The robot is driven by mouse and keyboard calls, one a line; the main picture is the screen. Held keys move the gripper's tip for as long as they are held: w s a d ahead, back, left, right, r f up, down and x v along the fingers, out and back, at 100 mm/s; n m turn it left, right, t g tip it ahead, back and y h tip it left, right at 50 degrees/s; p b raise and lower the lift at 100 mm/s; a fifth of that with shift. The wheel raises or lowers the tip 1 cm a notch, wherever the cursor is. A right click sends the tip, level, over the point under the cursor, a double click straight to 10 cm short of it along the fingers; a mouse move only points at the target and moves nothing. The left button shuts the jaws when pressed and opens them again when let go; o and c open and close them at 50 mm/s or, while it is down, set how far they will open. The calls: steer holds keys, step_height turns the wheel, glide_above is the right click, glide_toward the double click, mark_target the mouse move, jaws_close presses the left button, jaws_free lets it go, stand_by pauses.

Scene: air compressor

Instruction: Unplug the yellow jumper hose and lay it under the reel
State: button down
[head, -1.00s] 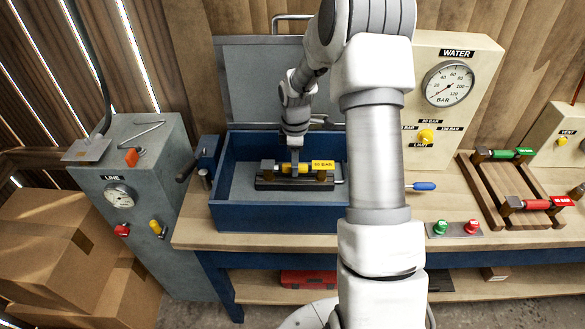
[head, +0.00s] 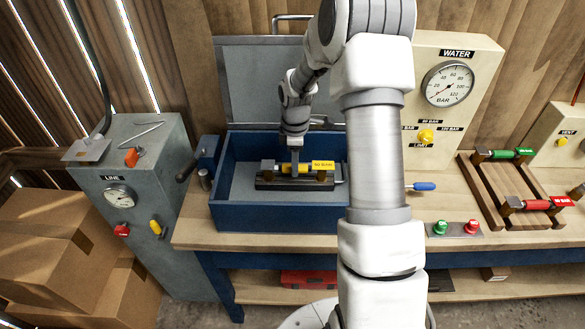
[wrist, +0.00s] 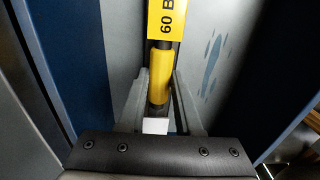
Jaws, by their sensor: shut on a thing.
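No hose or reel can be made out. The yellow thing in view is a short yellow cylinder (head: 297,169) with a yellow tag. It is in the blue open box (head: 280,217) on the bench, at a dark holder (head: 265,186). In the wrist view the cylinder (wrist: 160,78) runs between my fingers, and its tag (wrist: 167,20) reads "60 B", cut off by the picture edge. My gripper (head: 294,171) points down into the box and is shut on the cylinder; it also shows in the wrist view (wrist: 158,105). I cannot tell whether the cylinder rests in the holder or is lifted.
The box's walls surround my gripper, with its raised lid (head: 262,85) behind. A grey cabinet (head: 140,225) with a LINE gauge stands left. A WATER gauge panel (head: 480,60) and a wooden rack (head: 495,195) with green and red cylinders are right. My arm hides the bench middle.

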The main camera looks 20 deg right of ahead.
steer(key=shift+r, duration=0.3)
steer(key=shift+r+p, duration=1.95)
steer(key=shift+r, duration=0.75)
